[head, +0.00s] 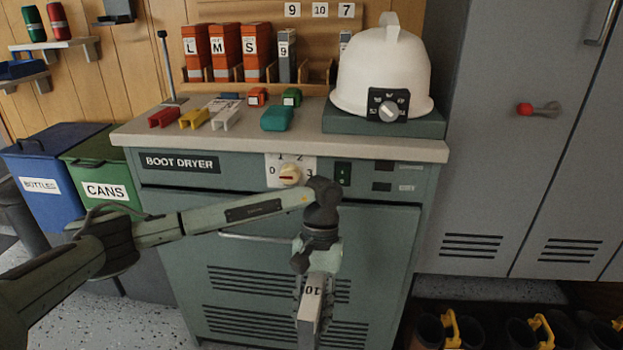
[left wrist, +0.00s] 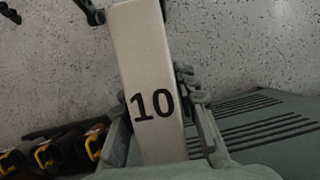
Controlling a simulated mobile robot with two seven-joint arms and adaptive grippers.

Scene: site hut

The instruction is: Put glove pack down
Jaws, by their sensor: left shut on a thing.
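The glove pack, a narrow light-grey box marked 10 (head: 311,310), hangs in front of the boot dryer's door, below the worktop. It also fills the middle of the left wrist view (left wrist: 145,60). My left gripper (head: 313,290) is shut on it, with a finger on each side. A wooden rack (head: 225,88) stands at the back of the worktop. A grey pack marked 9 (head: 286,55) stands in it under the 9 label. The bay under the 10 label (head: 320,10) looks empty. My right gripper is not in view.
The boot dryer's worktop (head: 200,140) holds small coloured clips and a teal item (head: 277,118). A white helmet (head: 383,70) on a teal base stands at right, partly hiding the rack. Orange packs (head: 226,52) fill the rack's left. Boots (head: 440,330) stand low at right.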

